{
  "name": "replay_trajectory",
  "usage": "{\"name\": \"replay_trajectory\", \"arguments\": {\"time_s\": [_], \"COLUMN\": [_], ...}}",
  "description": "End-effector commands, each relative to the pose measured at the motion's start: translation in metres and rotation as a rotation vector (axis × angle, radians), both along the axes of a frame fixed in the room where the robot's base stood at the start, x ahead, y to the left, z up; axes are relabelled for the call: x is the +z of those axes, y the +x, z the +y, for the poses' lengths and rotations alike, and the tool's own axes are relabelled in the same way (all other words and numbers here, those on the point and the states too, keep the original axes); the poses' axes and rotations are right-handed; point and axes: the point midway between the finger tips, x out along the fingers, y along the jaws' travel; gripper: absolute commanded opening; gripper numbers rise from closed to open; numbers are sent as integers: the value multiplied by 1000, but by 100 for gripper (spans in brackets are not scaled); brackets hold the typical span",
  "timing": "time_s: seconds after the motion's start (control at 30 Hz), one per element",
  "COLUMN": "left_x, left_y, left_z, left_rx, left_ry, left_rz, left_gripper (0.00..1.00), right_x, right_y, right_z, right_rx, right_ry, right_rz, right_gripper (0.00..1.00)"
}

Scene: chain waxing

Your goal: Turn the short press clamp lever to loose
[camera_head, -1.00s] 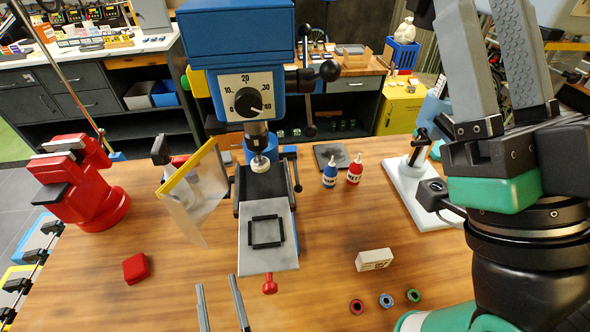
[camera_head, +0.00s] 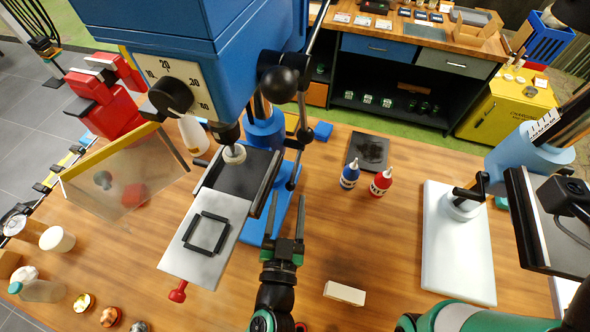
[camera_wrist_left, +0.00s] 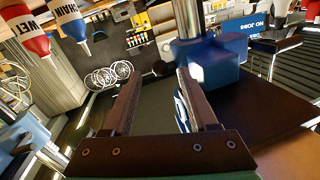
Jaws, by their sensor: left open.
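The blue drill press (camera_head: 205,25) stands at upper left in the head view. A short black lever with a ball knob (camera_head: 291,184) sits right of its table, near the blue column collar (camera_head: 264,130). A second black lever (camera_head: 470,190) is on a white-based stand (camera_head: 458,262) at right. I cannot tell which is the named clamp lever. My left gripper (camera_head: 285,222) is open and empty, below the ball-knob lever and apart from it. In the left wrist view its fingers (camera_wrist_left: 160,102) are spread, with a blue collar (camera_wrist_left: 212,65) beyond. My right gripper is out of view.
The press table (camera_head: 215,225) holds a black square frame. A clear guard (camera_head: 125,175) stands at left. A blue bottle (camera_head: 349,175) and a red bottle (camera_head: 381,181) stand right of the press. A white block (camera_head: 344,293) lies in front. Wood between bottles and block is clear.

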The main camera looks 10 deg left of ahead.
Motion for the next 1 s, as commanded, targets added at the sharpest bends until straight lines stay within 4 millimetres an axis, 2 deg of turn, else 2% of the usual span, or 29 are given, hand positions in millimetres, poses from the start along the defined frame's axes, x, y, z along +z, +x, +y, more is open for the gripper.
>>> {"name": "replay_trajectory", "arguments": {"time_s": [0.1,0.3,0.47,0.7,1.0], "left_x": [1,0,0,0,0], "left_y": [29,66,78,78,78], "left_z": [3,4,4,4,4], "left_rx": [4,1,0,-1,-1], "left_ry": [-1,-1,-1,0,0], "left_rz": [-1,0,0,0,0], "left_gripper": [59,59,59,59,5], "right_x": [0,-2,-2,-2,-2], "right_y": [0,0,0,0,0], "right_z": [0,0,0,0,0], "right_rx": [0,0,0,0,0], "right_ry": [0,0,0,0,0], "right_rz": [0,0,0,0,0], "right_gripper": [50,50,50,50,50]}}
